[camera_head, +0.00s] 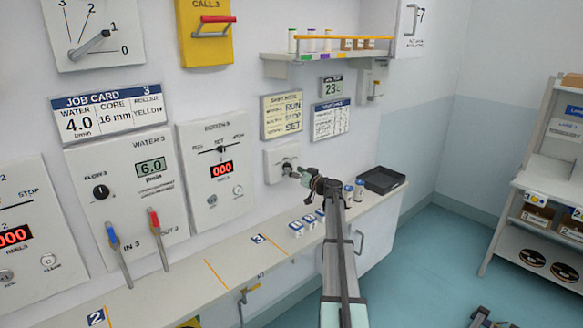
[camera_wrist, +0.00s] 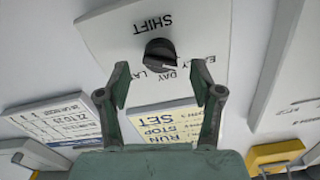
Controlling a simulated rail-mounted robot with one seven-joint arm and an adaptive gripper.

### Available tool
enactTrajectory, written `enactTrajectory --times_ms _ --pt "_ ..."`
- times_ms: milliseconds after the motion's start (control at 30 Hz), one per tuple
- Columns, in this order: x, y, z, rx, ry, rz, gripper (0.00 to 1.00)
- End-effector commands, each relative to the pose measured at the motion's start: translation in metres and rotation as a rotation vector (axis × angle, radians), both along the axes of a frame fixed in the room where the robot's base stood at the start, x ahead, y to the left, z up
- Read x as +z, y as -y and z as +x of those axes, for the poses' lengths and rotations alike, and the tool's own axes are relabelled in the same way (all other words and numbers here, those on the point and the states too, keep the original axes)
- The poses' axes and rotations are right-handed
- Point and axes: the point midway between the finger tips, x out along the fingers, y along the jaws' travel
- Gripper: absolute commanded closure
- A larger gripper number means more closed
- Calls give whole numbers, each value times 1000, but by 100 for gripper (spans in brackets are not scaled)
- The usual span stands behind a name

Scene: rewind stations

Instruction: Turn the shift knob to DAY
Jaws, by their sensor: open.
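The shift knob (camera_wrist: 159,52) is a small dark round knob on a white plate (camera_wrist: 110,35) marked SHIFT, which appears upside down in the wrist view. The DAY label sits just below the knob there, with other partly hidden labels either side. A pale mark shows at the knob's lower right; I cannot tell for sure which label it points to. My gripper (camera_wrist: 160,80) is open and empty, its fingers spread to either side and short of the knob. In the head view my gripper (camera_head: 302,176) is just right of the wall plate (camera_head: 272,166) and partly covers it.
Notice cards (camera_head: 283,115) hang above the plate, and a shelf (camera_head: 330,54) with bottles is higher up. Small labelled containers (camera_head: 297,228) and a black tray (camera_head: 381,180) stand on the narrow counter (camera_head: 220,258) below. A shelf rack (camera_head: 545,190) is at the right.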

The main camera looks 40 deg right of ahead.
Motion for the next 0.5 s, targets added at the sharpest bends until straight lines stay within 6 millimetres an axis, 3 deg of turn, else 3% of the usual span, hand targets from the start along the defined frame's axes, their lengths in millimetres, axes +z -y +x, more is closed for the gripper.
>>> enactTrajectory --times_ms 200,500 --pt "0 0 19 0 0 1 34" --pt "-1 -1 22 -1 0 1 34"
